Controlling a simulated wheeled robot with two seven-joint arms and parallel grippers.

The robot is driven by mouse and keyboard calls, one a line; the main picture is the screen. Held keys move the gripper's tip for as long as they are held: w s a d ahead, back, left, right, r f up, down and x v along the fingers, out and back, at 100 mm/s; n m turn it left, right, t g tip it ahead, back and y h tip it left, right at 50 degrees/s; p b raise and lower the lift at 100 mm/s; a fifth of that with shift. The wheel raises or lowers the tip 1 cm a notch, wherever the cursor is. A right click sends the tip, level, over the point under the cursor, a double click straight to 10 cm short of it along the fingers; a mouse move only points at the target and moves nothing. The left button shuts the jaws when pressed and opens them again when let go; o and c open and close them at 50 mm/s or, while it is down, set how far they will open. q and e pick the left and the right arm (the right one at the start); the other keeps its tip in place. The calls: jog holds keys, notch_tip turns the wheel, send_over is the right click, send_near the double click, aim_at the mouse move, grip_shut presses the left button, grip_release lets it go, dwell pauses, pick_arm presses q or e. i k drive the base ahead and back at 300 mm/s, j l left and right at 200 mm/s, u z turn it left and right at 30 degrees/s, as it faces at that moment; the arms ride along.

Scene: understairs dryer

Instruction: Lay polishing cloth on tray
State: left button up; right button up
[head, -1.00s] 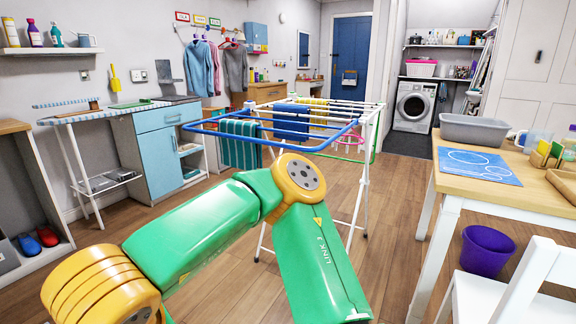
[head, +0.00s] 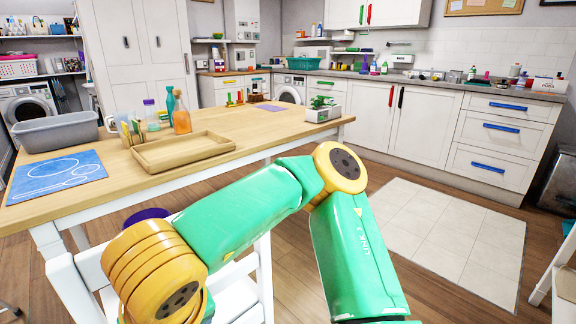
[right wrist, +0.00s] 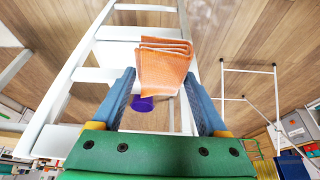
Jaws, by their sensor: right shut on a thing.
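The polishing cloth (right wrist: 164,70) is an orange folded piece in the right wrist view. My right gripper (right wrist: 158,88) is shut on it, with a blue finger on each side, and holds it above the floor area near a white chair. The tray (head: 183,153) is a shallow wooden one with a raised rim, lying on the wooden table in the head view. It looks empty. The cloth and the gripper are not visible in the head view, so their distance from the tray cannot be told. My left gripper is not in view.
The table (head: 258,122) also bears a blue mat (head: 57,176), a grey basin (head: 55,131), bottles (head: 181,117) behind the tray and a potted plant (head: 322,108). A white chair (head: 215,283) and a purple bin (head: 147,216) stand at the table's near side.

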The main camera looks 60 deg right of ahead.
aim_at(182, 150)
jog(key=l+z, duration=0.2)
jog(key=z, duration=0.3)
jog(key=l+z, duration=0.25)
jog(key=z, duration=0.25)
jog(key=i+l+z, duration=0.1)
jog(key=z, duration=0.35)
jog(key=i+l+z, duration=0.1)
jog(key=l+z, duration=0.15)
jog(key=z, duration=0.25)
jog(key=i+l+z, duration=0.1)
jog(key=z, duration=0.4)
jog(key=i+l+u, duration=0.15)
jog(key=i+u, duration=0.2)
jog(key=i, duration=0.15)
jog(key=i+l+u, duration=0.25)
jog(key=i+u, duration=0.15)
jog(key=i+l+u, duration=0.35)
jog(key=i+l, duration=0.05)
jog(key=i, duration=0.1)
